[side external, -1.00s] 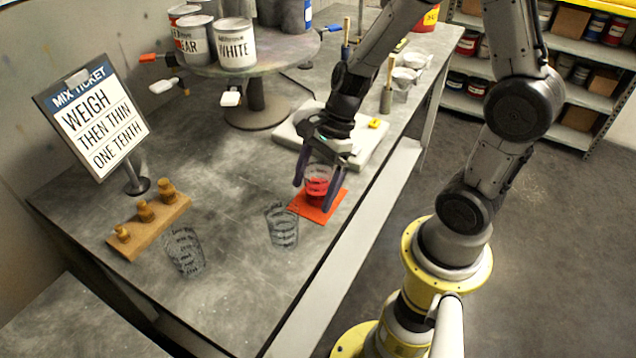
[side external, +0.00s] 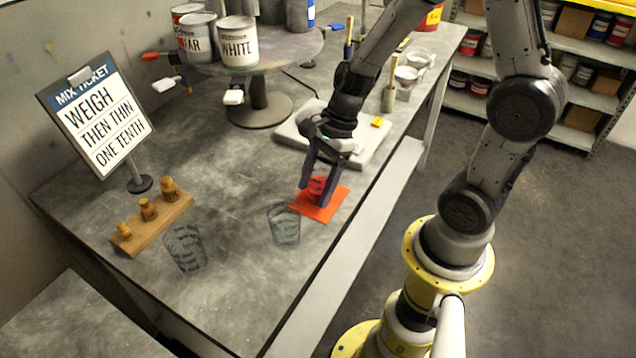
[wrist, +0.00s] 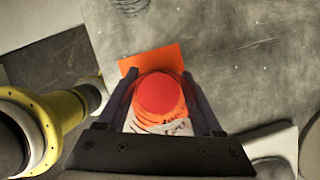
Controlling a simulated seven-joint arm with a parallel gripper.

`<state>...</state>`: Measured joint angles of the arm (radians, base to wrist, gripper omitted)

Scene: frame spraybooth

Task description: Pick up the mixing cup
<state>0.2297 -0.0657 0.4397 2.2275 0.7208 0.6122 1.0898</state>
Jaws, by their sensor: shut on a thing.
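The mixing cup (side external: 317,187) is clear with red paint in it. It is upright at the orange mat (side external: 324,209), between the fingers of my gripper (side external: 318,187). In the wrist view the cup (wrist: 160,95) shows from above, with red filling its opening and dark markings on its side. My gripper's fingers (wrist: 163,100) are shut on the cup from both sides. The orange mat (wrist: 150,58) lies under and beyond it. I cannot tell whether the cup's base touches the mat.
Two clear empty cups (side external: 284,226) (side external: 185,248) stand left of the mat. A wooden block with brass weights (side external: 150,222) and the mix ticket sign (side external: 97,115) are further left. A white scale (side external: 300,128) lies behind my gripper. Paint cans (side external: 238,42) stand on a round turntable.

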